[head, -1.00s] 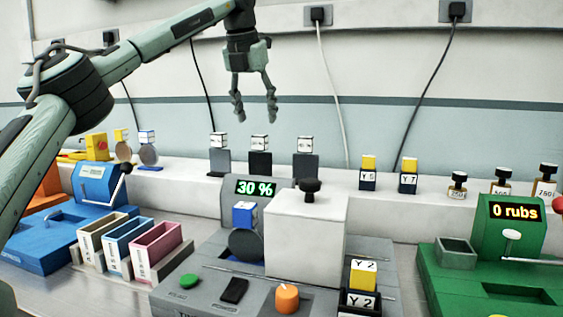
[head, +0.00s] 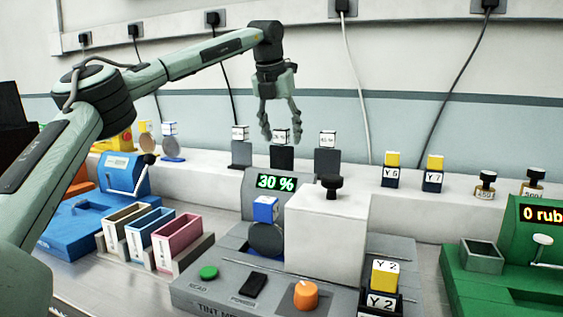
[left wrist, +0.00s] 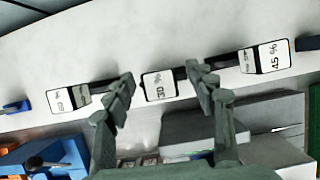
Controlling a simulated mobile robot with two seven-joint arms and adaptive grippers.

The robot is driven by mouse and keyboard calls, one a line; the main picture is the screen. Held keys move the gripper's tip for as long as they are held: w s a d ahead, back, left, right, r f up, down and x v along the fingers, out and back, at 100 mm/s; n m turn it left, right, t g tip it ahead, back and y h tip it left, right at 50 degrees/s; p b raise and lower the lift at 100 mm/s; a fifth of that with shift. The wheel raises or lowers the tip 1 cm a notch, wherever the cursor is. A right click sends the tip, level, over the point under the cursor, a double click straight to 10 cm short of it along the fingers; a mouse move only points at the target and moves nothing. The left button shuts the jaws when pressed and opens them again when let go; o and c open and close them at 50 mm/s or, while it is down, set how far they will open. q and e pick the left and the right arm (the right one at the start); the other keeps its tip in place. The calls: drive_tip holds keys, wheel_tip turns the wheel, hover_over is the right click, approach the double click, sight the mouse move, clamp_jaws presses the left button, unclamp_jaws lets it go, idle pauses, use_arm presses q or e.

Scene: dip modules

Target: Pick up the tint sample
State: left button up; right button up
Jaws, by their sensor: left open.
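Three upright tint plates with white percent-labelled cube tops stand on the back ledge: a left one (head: 241,153), a dark middle one (head: 282,158) and a right one (head: 327,161). In the left wrist view the middle cube (left wrist: 158,87) reads 30 % and the right cube (left wrist: 268,58) reads 45 %; the left cube (left wrist: 68,98) is hard to read. My left gripper (head: 282,138) is open and points down over the middle plate. In the wrist view its fingertips (left wrist: 160,78) lie on either side of the 30 % cube. My right gripper is not in view.
A grey tint meter (head: 215,295) displaying 30 % holds a blue-topped dark disc (head: 266,238), with a white box (head: 328,235) beside it. Yellow-topped blocks (head: 391,170) stand right on the ledge. Coloured bins (head: 178,240) and a blue device (head: 75,225) are left; a green device (head: 500,285) is right.

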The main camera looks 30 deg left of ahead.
use_arm(q)
clamp_jaws()
idle(0.3)
